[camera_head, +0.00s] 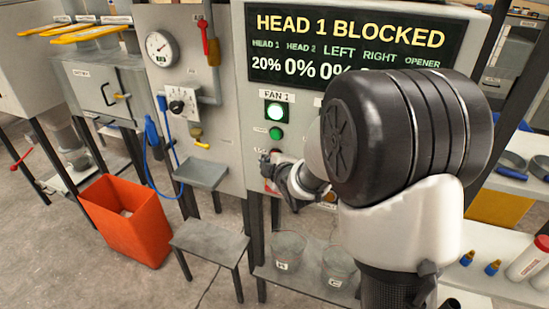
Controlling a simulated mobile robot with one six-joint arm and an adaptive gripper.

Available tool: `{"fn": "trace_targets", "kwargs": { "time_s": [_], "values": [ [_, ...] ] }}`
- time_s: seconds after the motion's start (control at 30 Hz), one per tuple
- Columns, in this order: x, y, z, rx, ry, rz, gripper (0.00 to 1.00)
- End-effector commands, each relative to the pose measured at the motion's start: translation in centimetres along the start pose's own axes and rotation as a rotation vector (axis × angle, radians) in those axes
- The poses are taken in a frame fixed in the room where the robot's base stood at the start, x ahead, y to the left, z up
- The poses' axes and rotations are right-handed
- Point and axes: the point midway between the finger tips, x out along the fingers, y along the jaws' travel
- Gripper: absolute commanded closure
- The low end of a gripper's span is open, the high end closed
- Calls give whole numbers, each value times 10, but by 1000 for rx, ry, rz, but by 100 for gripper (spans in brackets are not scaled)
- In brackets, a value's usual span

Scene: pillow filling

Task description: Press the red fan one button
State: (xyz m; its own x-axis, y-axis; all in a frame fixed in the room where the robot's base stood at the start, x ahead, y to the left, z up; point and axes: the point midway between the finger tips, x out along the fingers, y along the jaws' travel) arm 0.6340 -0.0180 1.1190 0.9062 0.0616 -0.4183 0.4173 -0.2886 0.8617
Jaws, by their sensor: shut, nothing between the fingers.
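A round green button (275,133) sits under the lamp. My gripper (268,163) is shut and empty, low in the FAN 1 column, close to the panel face. A small bit of red (272,187) shows just beneath it, likely part of the red button. The gripper covers most of that spot, so I cannot tell whether it touches the button.
A display (350,46) reads HEAD 1 BLOCKED. My arm hides the panel's right part. An orange bin (128,220), a small grey table (209,241) and clear buckets (288,250) stand below. A gauge (160,47) and knob (178,104) are left.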

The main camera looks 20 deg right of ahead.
Motion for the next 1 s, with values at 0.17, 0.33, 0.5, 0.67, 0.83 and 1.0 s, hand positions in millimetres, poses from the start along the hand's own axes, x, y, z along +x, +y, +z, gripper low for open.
{"fn": "trace_targets", "kwargs": {
  "time_s": [0.17,0.33,0.5,0.67,0.83,1.0],
  "values": [
    [1,0,1,0,0,0,100],
    [2,1,2,-1,0,0,100],
    [4,3,3,-1,0,0,100],
    [5,4,4,0,0,0,100],
    [7,5,5,1,-1,0,100],
    [8,5,6,1,-1,0,100]
  ]
}}
